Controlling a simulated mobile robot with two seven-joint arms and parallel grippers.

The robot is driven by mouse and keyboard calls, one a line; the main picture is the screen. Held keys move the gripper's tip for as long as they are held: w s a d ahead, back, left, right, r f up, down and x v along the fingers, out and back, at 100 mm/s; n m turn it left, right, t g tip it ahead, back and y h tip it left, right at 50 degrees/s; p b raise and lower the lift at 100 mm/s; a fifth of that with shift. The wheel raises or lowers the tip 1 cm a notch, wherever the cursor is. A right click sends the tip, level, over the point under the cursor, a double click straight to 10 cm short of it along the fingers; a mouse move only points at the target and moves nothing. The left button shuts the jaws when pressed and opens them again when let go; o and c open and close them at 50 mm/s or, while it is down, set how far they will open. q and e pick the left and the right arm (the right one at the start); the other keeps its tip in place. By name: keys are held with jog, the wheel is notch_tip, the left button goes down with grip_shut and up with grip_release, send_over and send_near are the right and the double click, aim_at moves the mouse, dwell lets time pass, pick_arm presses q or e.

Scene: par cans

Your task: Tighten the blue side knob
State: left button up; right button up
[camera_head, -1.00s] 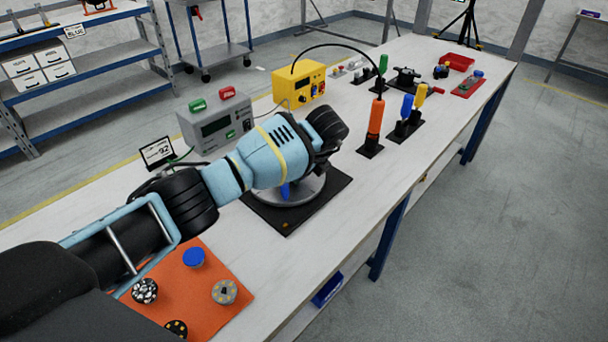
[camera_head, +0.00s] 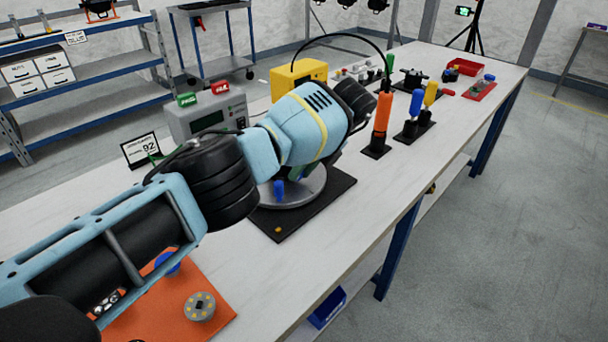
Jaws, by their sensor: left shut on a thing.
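My left arm (camera_head: 290,130) reaches in from the left over a round grey metal disc (camera_head: 302,196) on a black square mat (camera_head: 325,195). A blue knob-like piece (camera_head: 279,191) shows just under the arm, at the disc's left side. I cannot tell for sure that it is the side knob. The wrist and its black joint hide most of what stands on the disc, and the left fingertips. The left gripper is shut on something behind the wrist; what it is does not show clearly. My right gripper is not in view.
A grey instrument box (camera_head: 205,120) with green and red parts and a small sign (camera_head: 141,150) stand left of the arm. A yellow box (camera_head: 299,76) is behind. An orange upright tool (camera_head: 382,122) stands right. An orange mat (camera_head: 170,305) lies front left.

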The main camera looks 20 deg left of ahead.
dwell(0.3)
pick_arm(q)
jog(key=o, duration=1)
jog(key=shift+r, duration=0.15)
